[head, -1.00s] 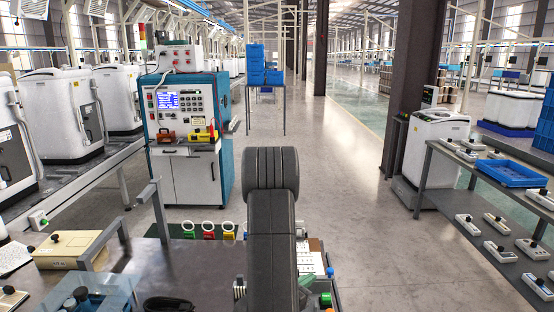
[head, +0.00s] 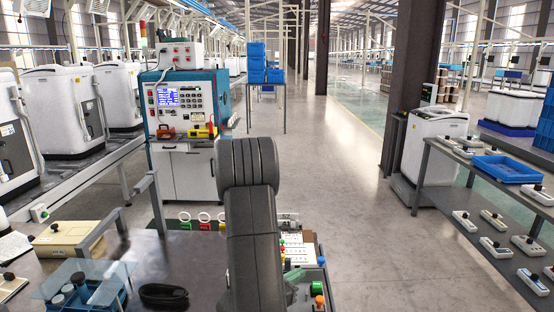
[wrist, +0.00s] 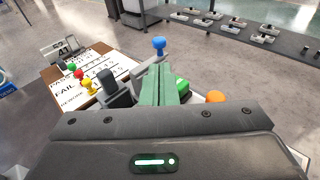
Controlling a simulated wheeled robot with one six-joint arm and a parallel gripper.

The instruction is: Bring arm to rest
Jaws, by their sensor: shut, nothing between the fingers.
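My arm (head: 252,225) rises in front of the bench in the head view, with its thick dark joint at the top and the lower link leaning down. In the wrist view my gripper (wrist: 160,72) has its two green fingers pressed together, with nothing between them. I cannot tell whether the fingers touch anything there. In the head view the arm hides part of the bench.
The dark bench (head: 190,265) carries a beige box (head: 78,238), a black coil (head: 163,296) and a blue rack (head: 85,292) under a clear sheet. A teal test cabinet (head: 187,130) stands behind. A shelf with devices (head: 490,205) is at right. The aisle floor (head: 345,180) is clear.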

